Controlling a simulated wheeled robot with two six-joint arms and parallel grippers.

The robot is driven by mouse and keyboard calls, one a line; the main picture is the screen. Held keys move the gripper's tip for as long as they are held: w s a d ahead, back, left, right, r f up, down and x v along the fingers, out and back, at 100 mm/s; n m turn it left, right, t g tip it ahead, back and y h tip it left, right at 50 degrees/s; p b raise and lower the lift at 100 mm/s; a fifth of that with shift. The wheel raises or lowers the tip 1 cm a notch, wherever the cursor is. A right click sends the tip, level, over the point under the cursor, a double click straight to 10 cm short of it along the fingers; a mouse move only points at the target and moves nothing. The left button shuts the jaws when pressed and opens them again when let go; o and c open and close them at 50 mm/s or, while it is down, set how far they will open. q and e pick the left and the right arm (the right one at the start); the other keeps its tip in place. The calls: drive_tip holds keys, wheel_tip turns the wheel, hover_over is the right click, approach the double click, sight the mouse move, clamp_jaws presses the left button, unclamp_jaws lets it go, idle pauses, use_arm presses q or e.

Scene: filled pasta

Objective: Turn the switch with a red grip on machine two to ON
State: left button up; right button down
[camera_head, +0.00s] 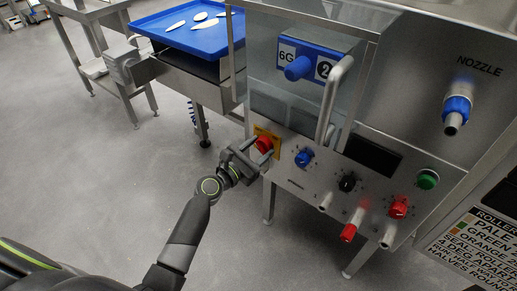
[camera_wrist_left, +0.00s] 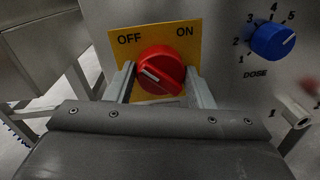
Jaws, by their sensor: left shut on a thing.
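Machine two (camera_head: 374,199) is a steel cabinet bearing a "2" label. Its red-grip switch (camera_head: 264,145) sits on a yellow plate at the panel's left end. In the left wrist view, the red knob (camera_wrist_left: 161,70) is on the yellow plate (camera_wrist_left: 152,31), with OFF at upper left and ON at upper right. The knob's white mark lies on its left side, slanting toward the OFF side. My left gripper (camera_head: 258,149) is at the switch, its fingers (camera_wrist_left: 161,86) on either side of the knob and shut on it. My right gripper is not in view.
Right of the switch are a blue dose knob (camera_head: 304,158), a black knob (camera_head: 347,182), a red knob (camera_head: 398,207) and a green button (camera_head: 428,179). A vertical handle (camera_head: 333,98) stands above. A blue tray (camera_head: 205,42) with pale utensils is at the back left.

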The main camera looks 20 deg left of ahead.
use_arm(q)
drive_tip(key=shift+m, duration=1.4)
drive_tip(key=m, duration=0.2)
drive_tip(key=shift+m+y, duration=0.3)
drive_tip(key=m, duration=0.3)
drive_tip(key=shift+m, duration=0.3)
drive_tip(key=m, duration=0.3)
drive_tip(key=m+y+b, duration=0.1)
drive_tip(key=m, duration=0.3)
drive_tip(key=shift+d, duration=0.1)
drive_tip(key=shift+m, duration=0.7)
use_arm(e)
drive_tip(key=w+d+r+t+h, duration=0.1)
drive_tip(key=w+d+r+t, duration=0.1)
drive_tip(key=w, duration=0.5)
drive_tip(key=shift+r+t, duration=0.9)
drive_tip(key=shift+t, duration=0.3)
